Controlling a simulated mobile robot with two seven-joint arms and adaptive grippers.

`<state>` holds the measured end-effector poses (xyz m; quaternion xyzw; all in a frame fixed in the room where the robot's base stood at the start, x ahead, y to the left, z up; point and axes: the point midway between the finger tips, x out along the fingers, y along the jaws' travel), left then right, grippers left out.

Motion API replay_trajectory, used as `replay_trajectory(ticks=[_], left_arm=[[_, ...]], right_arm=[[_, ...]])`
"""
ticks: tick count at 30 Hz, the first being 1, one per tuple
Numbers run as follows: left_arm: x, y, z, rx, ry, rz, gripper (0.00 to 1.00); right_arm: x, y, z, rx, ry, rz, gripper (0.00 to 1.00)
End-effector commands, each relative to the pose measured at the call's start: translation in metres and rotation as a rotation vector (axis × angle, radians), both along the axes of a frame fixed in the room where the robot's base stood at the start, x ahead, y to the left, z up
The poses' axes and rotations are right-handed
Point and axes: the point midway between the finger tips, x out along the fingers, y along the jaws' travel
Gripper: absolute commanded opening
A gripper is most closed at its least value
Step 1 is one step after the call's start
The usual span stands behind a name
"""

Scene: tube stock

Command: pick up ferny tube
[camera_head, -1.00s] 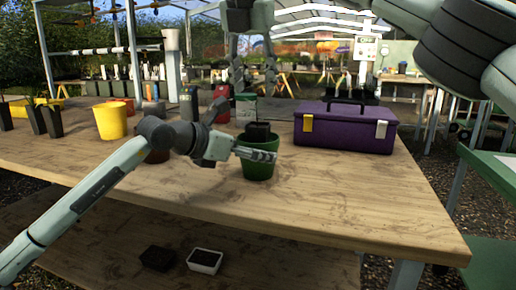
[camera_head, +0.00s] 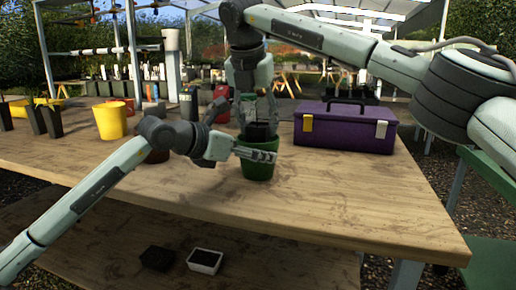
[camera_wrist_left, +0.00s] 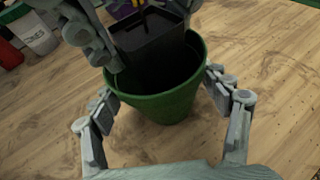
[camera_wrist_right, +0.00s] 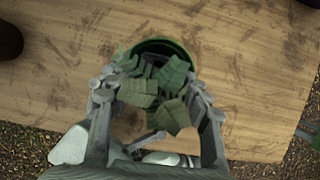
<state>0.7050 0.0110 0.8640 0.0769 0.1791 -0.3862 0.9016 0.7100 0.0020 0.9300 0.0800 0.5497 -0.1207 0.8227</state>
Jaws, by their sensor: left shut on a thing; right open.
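The ferny tube is a black square tube (camera_wrist_left: 150,45) standing in the mouth of a green pot (camera_wrist_left: 165,105). Its dark rim shows in the head view (camera_head: 259,131). Its broad green leaves (camera_wrist_right: 165,92) fill the space between my right fingers in the right wrist view and hide most of the tube. My right gripper (camera_head: 258,117) points down over the pot, open, its fingers on either side of the tube and leaves. My left gripper (camera_wrist_left: 160,84) is shut on the green pot from the side, a finger on each side of its wall. The pot stands on the wooden table (camera_head: 330,200).
A purple toolbox (camera_head: 345,133) stands right of the pot. A yellow pot (camera_head: 110,121) and black tubes (camera_head: 45,118) stand at the left. Red and grey containers stand behind. Two small trays lie on the lower shelf. The table's front right is clear.

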Motion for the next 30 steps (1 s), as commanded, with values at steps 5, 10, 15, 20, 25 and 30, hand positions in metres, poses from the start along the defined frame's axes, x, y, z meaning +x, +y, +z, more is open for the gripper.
replay_trajectory(ticks=[5, 10, 15, 20, 25, 30], left_arm=[[0.0, 0.0, -0.001, 0.001, 0.002, 0.0, 0.48], [0.0, 0.0, -0.001, 0.001, 0.002, 0.0, 0.48], [0.0, 0.0, -0.001, 0.001, 0.002, 0.0, 0.48], [0.0, 0.0, -0.001, 0.001, 0.002, 0.0, 0.48], [0.0, 0.0, -0.001, 0.001, 0.002, 0.0, 0.48], [0.0, 0.0, -0.001, 0.001, 0.002, 0.0, 0.48]], right_arm=[[0.005, -0.002, -0.013, 0.001, 0.0, 0.0, 0.48], [0.005, -0.002, -0.013, 0.0, 0.0, 0.0, 0.46], [0.005, -0.001, -0.013, 0.0, 0.0, 0.0, 0.25], [0.005, -0.001, -0.013, 0.001, -0.001, 0.0, 0.07], [0.005, -0.001, -0.012, 0.001, -0.001, 0.0, 0.07], [0.005, -0.001, 0.0, 0.001, -0.004, 0.0, 0.07]])
